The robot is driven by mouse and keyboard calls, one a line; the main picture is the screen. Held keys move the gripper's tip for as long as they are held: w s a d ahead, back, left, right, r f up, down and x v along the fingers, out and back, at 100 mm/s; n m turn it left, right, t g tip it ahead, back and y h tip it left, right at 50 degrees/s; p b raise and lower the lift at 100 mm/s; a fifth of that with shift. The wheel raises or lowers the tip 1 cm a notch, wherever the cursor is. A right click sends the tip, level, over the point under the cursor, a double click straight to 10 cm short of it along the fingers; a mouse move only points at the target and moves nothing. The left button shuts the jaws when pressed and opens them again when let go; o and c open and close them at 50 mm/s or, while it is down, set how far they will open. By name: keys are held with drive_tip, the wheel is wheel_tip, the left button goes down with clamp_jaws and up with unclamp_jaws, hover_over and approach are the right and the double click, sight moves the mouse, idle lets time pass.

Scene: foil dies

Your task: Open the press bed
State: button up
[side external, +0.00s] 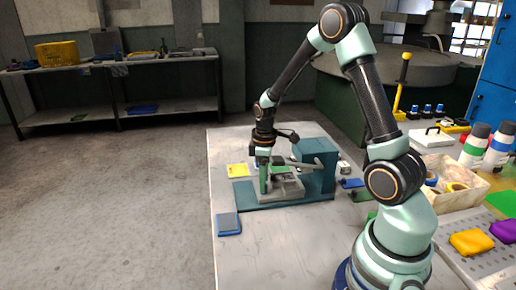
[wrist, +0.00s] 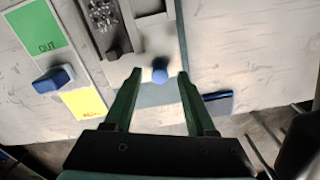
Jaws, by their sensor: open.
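The teal press (side external: 316,168) stands on a flat teal base on the table. Its light grey bed (side external: 290,187) is low at the front, and it also shows in the wrist view (wrist: 153,36). My gripper (side external: 265,190) is pointed down at the bed's end in the side view. In the wrist view my gripper (wrist: 160,76) is open, its two green fingers on either side of the knob with gaps. I cannot tell its height against the knob.
In the wrist view a green OUT card (wrist: 36,34) and a blue-topped object (wrist: 52,78) lie left. A blue pad (side external: 228,224) lies at the table's left edge. The table front is clear.

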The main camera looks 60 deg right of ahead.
drive_tip(key=shift+f, duration=0.7)
clamp_jaws()
drive_tip(key=shift+r, duration=0.1)
idle(0.9)
